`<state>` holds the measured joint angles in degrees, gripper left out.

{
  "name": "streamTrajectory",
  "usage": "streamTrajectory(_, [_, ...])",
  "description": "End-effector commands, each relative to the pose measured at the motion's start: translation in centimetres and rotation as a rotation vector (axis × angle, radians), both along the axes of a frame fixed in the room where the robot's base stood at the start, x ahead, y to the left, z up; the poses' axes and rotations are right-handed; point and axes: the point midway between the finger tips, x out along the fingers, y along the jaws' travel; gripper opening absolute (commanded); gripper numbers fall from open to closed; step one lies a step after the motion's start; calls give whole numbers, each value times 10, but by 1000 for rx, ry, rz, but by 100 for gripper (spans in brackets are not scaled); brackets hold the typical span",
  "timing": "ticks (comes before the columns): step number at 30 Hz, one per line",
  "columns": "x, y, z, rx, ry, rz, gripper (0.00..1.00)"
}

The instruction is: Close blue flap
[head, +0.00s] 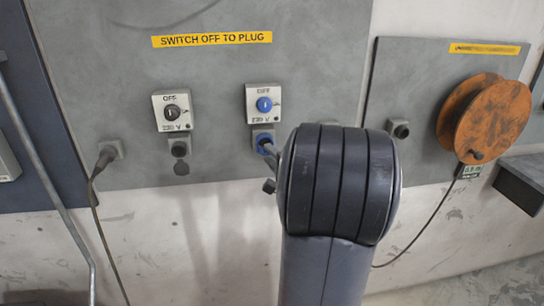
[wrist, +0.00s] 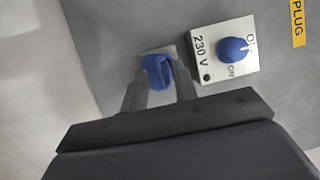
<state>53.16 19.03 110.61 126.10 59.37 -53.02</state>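The blue flap (head: 264,138) is on a small socket below the blue-knobbed switch box in the head view. In the wrist view the blue flap (wrist: 157,72) shows just beyond the fingertips, on a light plate. Whether it lies flat against the socket is hard to tell. My gripper (wrist: 160,82) has its two grey fingers apart, one towards each side of the flap. Whether they touch it is unclear. In the head view my dark arm hides most of the gripper; only a small grey part shows beside the socket.
The blue-knobbed switch box (head: 264,103) sits just above the flap. A black-knobbed switch box (head: 173,110) with a dark socket (head: 180,148) is to the left. A plugged cable (head: 108,152) hangs farther left. An orange reel (head: 488,118) is at right.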

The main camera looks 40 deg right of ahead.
Motion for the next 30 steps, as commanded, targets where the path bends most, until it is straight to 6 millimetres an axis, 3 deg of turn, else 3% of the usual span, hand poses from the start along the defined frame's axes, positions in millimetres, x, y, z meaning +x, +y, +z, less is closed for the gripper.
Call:
streamTrajectory(5, [0, 0, 0, 0, 0, 0, 26])
streamTrajectory(15, [0, 0, 0, 0, 0, 0, 0])
streamTrajectory(30, [1, -1, 6, 19, 33, 0, 0])
